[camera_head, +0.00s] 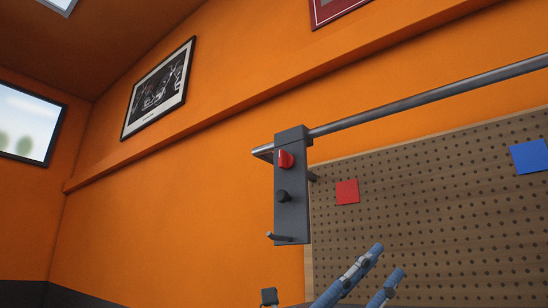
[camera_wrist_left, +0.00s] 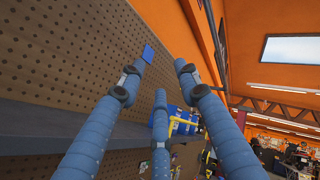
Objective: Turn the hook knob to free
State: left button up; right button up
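A dark grey box (camera_head: 291,222) hangs from a metal rail in front of the orange wall, in the head view. It carries a red knob (camera_head: 286,159) near its top, a black knob (camera_head: 283,196) below that, and a short metal peg (camera_head: 280,237) at its foot. Which knob is the hook knob is not marked. My left gripper (camera_head: 386,261) is at the bottom, lower right of the box and apart from it. In the left wrist view its blue fingers (camera_wrist_left: 160,82) are spread with nothing between them. My right gripper does not show.
The metal rail (camera_head: 430,98) runs right from the box, above a pegboard (camera_head: 420,220) with a red square (camera_head: 347,192) and a blue square (camera_head: 530,156). A grey shelf (camera_wrist_left: 40,137) crosses the left wrist view.

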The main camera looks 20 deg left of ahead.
pick_arm(q)
jog(key=s+d+r+m+g+y, duration=0.2)
jog(key=s+d+r+m+g, duration=0.15)
jog(key=r+m, duration=0.3)
jog(key=n+t+y, duration=0.5)
jog(key=t+y, duration=0.5)
jog(key=y, duration=0.6)
send_near(284, 160)
jog(key=a+p+x, duration=0.1)
jog(key=p+x, duration=0.3)
jog(key=x, duration=0.3)
jog(key=shift+w, duration=0.55)
jog(key=shift+d+g, duration=0.1)
jog(key=shift+g, duration=0.15)
jog(key=shift+c, duration=0.2)
jog(key=shift+s+r, duration=0.1)
grip_shut()
